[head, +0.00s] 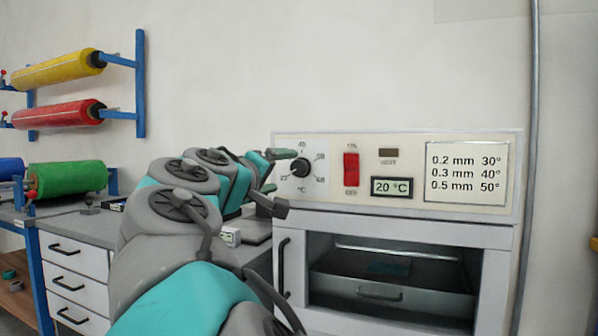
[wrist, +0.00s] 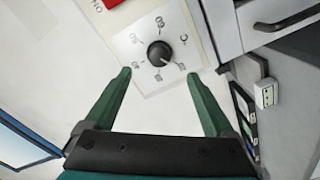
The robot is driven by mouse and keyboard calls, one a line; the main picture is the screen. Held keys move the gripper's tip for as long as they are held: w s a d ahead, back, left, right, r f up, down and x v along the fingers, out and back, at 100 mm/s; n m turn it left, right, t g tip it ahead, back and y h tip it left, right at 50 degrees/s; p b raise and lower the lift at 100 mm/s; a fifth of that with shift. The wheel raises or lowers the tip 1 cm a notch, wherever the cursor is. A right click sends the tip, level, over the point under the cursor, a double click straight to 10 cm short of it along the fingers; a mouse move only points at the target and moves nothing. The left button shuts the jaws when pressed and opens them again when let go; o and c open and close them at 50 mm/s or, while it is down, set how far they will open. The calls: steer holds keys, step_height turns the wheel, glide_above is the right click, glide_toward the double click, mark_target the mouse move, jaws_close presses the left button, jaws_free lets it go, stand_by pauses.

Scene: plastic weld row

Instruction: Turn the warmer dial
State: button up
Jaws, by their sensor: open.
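The warmer dial (head: 302,168) is a round black knob on the cream front panel, with temperature numbers around it. It also shows in the wrist view (wrist: 159,52), just beyond my fingertips and roughly centred between them. Its pointer seems turned toward the low end of the scale in the head view. My gripper (head: 276,171) is open and empty, just left of the dial. Its two green fingers (wrist: 159,75) are spread wider than the knob and do not touch it. The warmer's display (head: 392,187) reads 20 °C.
A red switch (head: 351,169), a dark heat lamp (head: 388,153) and a settings card (head: 466,172) share the panel. Below is an open compartment with a drawer (head: 385,292). A workbench (head: 85,228) and coloured rolls (head: 60,114) stand at left.

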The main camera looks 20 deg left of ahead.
mark_target(297, 170)
steer(key=w, duration=0.7)
steer(key=shift+w+d+p, duration=0.15)
steer(key=shift+d+p, duration=0.2)
steer(key=c, duration=1.4)
steer(key=shift+f+m+b, duration=0.1)
steer(key=shift+m+b, duration=0.2)
